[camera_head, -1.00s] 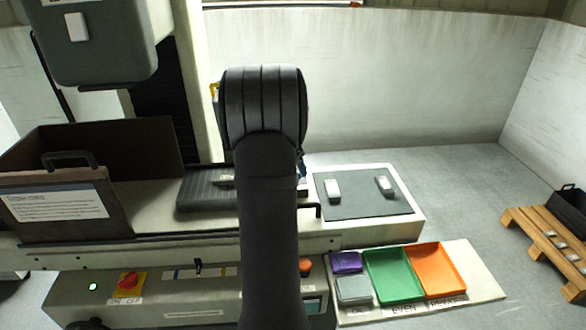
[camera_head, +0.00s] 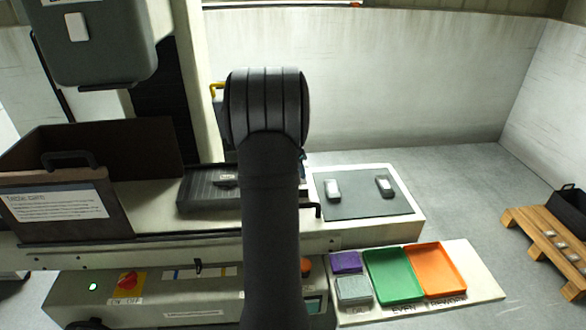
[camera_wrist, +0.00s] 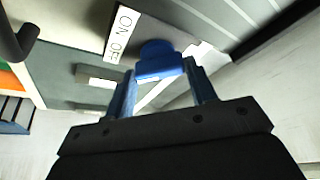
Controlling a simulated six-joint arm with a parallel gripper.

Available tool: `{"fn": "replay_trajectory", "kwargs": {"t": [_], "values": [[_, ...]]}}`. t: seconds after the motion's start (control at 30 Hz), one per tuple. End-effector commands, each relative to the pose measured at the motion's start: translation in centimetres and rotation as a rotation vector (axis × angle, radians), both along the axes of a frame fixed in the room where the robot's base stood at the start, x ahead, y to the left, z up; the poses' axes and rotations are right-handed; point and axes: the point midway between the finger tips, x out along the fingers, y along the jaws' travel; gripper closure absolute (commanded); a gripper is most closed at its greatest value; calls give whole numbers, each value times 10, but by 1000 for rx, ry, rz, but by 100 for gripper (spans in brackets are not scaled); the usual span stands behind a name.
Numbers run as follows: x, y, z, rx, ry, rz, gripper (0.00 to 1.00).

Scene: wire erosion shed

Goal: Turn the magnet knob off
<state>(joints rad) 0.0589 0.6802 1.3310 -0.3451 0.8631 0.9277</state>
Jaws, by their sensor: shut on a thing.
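In the wrist view the blue magnet knob (camera_wrist: 158,52) sits beside a white label (camera_wrist: 123,34) reading ON and OFF. My gripper (camera_wrist: 160,72) has its two blue fingers on either side of the knob and is shut on it. Which way the knob points is hard to tell from this angle. In the head view my arm hides the knob and most of my gripper. The dark ribbed plate (camera_head: 205,203) with a small metal part (camera_head: 226,180) on it shows left of my arm.
A dark mat (camera_head: 362,205) with two small parts lies right of my arm. Purple (camera_head: 345,262), grey (camera_head: 354,290), green (camera_head: 394,275) and orange (camera_head: 437,269) trays stand in front.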

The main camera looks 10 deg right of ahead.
Motion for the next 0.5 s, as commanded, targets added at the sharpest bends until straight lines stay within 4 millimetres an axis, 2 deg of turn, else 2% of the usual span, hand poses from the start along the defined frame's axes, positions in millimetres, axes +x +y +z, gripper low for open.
{"fn": "replay_trajectory", "kwargs": {"t": [0.33,0.37,0.43,0.47,0.5], "values": [[0,0,0,-1,0,27,72],[0,0,0,-1,0,27,45],[0,0,0,-1,0,27,31],[0,0,0,-1,0,27,27],[0,0,0,-1,0,27,27]]}}
